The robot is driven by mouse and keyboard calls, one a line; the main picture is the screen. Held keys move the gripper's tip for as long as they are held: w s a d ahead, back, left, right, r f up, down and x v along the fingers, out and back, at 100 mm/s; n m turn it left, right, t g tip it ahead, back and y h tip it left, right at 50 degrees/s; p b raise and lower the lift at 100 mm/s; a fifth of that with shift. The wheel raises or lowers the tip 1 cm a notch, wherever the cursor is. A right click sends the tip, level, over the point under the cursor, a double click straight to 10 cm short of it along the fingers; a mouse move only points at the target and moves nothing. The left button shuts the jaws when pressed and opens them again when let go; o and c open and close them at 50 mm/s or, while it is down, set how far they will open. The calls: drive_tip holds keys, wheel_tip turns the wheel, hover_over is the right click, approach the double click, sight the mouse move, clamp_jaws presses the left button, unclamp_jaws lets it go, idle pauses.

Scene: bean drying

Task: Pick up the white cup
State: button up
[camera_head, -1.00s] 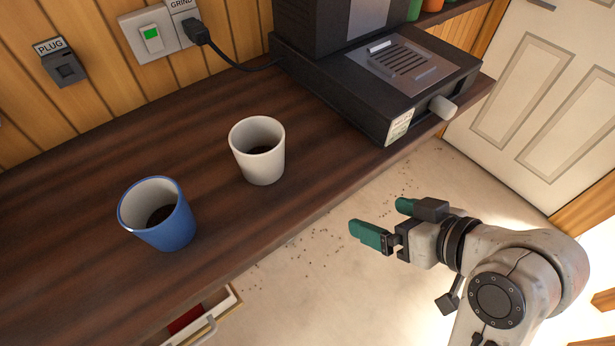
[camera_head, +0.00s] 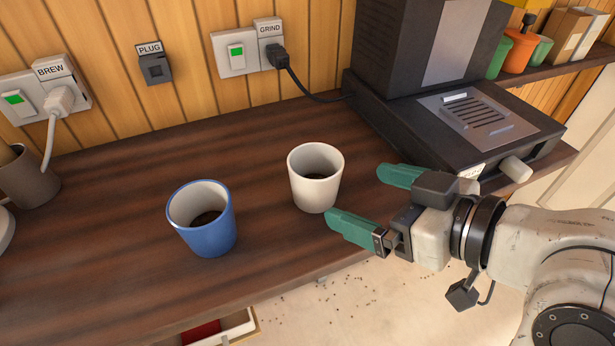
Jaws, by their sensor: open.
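The white cup (camera_head: 314,191) stands upright on the dark wooden counter, with something dark in its bottom. My gripper (camera_head: 364,202) is open and empty just right of the cup. Its two green fingers point left toward it. The nearer fingertip is close to the cup's lower right side; I cannot tell whether it touches. The farther finger is to the right of the cup's rim, apart from it.
A blue cup (camera_head: 207,233) with dark contents stands left of the white cup. A black machine (camera_head: 450,110) stands at the back right. The wooden counter (camera_head: 100,270) is clear at the front left. An open drawer (camera_head: 235,325) sticks out below.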

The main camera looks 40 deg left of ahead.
sight(315, 182)
drive_tip(key=p+x, duration=0.1)
drive_tip(key=x, duration=0.9)
drive_tip(key=shift+s+a+f, duration=0.1)
drive_tip(key=shift+a+f, duration=0.05)
drive_tip(key=shift+a, duration=0.05)
drive_tip(key=c, duration=1.1)
